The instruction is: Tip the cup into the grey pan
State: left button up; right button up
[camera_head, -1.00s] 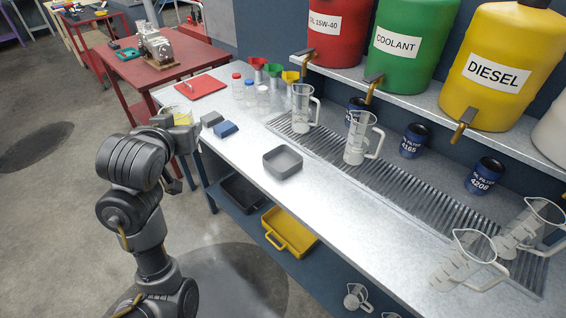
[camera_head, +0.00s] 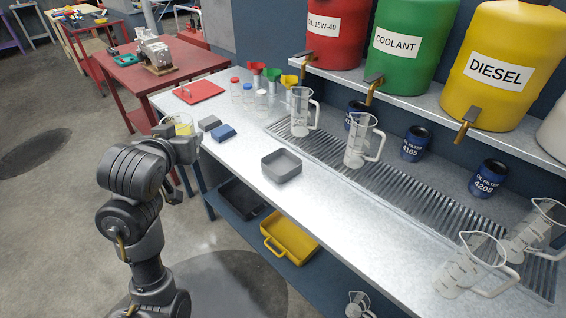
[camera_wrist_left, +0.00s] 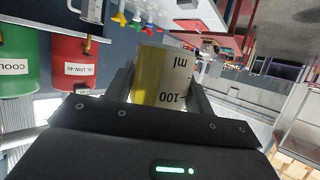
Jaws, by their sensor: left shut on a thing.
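The cup (camera_head: 181,125) is clear with yellow content and shows just behind my left gripper (camera_head: 176,136) in the head view, partly hidden by the wrist. In the left wrist view the cup (camera_wrist_left: 160,78) sits between the two fingers, its "100 ml" marking upside down in the picture. My left gripper (camera_wrist_left: 163,95) is shut on the cup, off the bench's left edge. The grey pan (camera_head: 283,172), a shallow square tray, looks empty on the bench, to the right of the gripper and apart from it. My right gripper is out of view.
Clear jugs (camera_head: 359,142) stand on the slatted grate (camera_head: 402,187) behind the pan. Bare bench top surrounds the pan. A yellow bin (camera_head: 291,236) sits on the lower shelf.

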aim_at(281, 165)
jog(key=z, duration=3.6)
jog(key=k, duration=1.55)
jog(key=u, duration=1.45)
